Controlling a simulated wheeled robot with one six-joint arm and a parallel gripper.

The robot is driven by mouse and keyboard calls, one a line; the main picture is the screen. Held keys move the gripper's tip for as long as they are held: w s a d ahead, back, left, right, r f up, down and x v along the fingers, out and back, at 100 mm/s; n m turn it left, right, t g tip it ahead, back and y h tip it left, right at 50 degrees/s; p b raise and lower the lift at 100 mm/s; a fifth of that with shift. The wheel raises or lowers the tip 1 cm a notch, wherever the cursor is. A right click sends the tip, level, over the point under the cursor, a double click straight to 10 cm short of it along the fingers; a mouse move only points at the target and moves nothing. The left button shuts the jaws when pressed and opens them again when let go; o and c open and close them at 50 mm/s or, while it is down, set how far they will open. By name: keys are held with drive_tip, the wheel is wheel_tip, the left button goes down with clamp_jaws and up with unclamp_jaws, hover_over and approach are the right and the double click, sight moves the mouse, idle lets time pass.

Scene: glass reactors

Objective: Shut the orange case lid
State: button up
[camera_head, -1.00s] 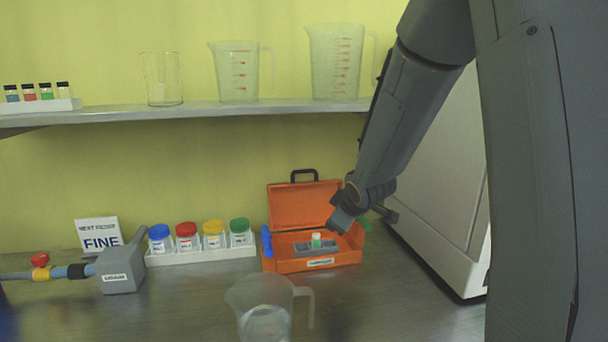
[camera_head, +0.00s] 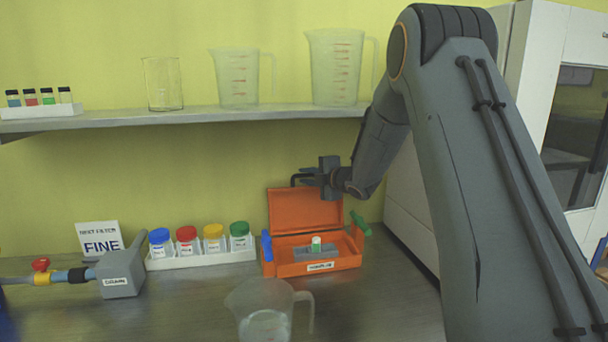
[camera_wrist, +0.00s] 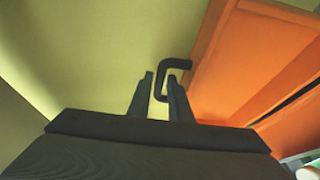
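The orange case (camera_head: 287,269) stands on the bench with its lid (camera_head: 290,213) raised at the back. A black handle sits on the lid's top edge; in the wrist view the handle (camera_wrist: 178,63) shows as a bent bar beside the orange lid (camera_wrist: 225,75). My gripper (camera_head: 309,177) is at the handle, above the lid. In the wrist view my gripper (camera_wrist: 159,85) has its fingers apart, with part of the handle between them and a small gap showing. A grey insert (camera_head: 301,252) with a green-and-white vial (camera_head: 316,243) is inside the case.
A blue latch (camera_head: 267,246) and a green latch (camera_head: 361,223) stick up at the case's sides. A rack (camera_head: 200,260) of coloured-lid jars stands left. A clear jug (camera_head: 262,305) stands in front. A shelf (camera_head: 210,115) with glassware hangs above.

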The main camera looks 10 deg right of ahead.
drive_tip(key=shift+x, duration=0.8)
drive_tip(key=shift+c, duration=0.4)
clamp_jaws()
drive_tip(key=shift+s+a+b, duration=0.1)
drive_tip(key=shift+a+b, duration=0.05)
drive_tip(key=shift+b, duration=0.25)
